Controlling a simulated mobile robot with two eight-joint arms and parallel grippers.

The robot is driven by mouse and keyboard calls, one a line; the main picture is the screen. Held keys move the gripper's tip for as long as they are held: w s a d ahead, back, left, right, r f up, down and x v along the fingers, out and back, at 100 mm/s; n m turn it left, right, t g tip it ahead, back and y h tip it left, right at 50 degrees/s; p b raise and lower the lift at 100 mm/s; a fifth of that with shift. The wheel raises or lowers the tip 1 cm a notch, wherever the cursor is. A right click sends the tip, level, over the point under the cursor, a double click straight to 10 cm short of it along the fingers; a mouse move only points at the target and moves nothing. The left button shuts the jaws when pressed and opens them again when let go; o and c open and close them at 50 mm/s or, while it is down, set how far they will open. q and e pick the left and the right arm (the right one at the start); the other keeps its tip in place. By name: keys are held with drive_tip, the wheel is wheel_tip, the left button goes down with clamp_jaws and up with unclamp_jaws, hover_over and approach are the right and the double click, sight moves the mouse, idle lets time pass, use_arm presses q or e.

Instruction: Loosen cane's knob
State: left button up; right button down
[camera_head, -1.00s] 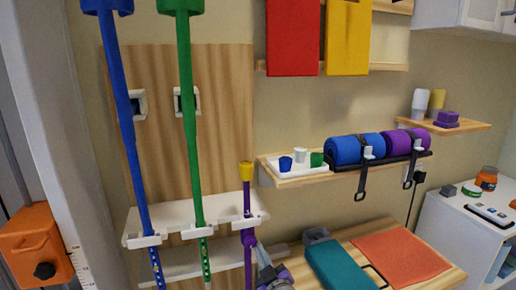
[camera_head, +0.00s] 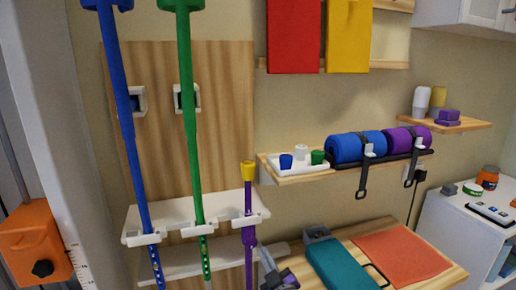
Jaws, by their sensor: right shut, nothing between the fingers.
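A purple cane (camera_head: 249,205) with a yellow top (camera_head: 248,170) stands upright in a clip of the white rack shelf. A wider purple collar (camera_head: 249,236) sits on it just below the shelf; I cannot make out a separate knob there or how tight it is. My right gripper (camera_head: 266,262) is at the bottom, just right of the cane's lower part. It is shut and empty, and appears apart from the cane. The cane's lower end is cut off by the picture edge. My left gripper is not in view.
Blue (camera_head: 127,130) and green (camera_head: 189,120) poles stand in the rack (camera_head: 183,222) to the left. A bench (camera_head: 440,277) with a teal block (camera_head: 340,265), a grey block (camera_head: 316,234) and an orange mat (camera_head: 402,257) lies to the right. A shelf (camera_head: 290,178) with cups and rolls hangs above.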

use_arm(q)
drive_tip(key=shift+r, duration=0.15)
use_arm(e)
drive_tip(key=v, duration=0.4)
drive_tip(key=shift+s, duration=0.15)
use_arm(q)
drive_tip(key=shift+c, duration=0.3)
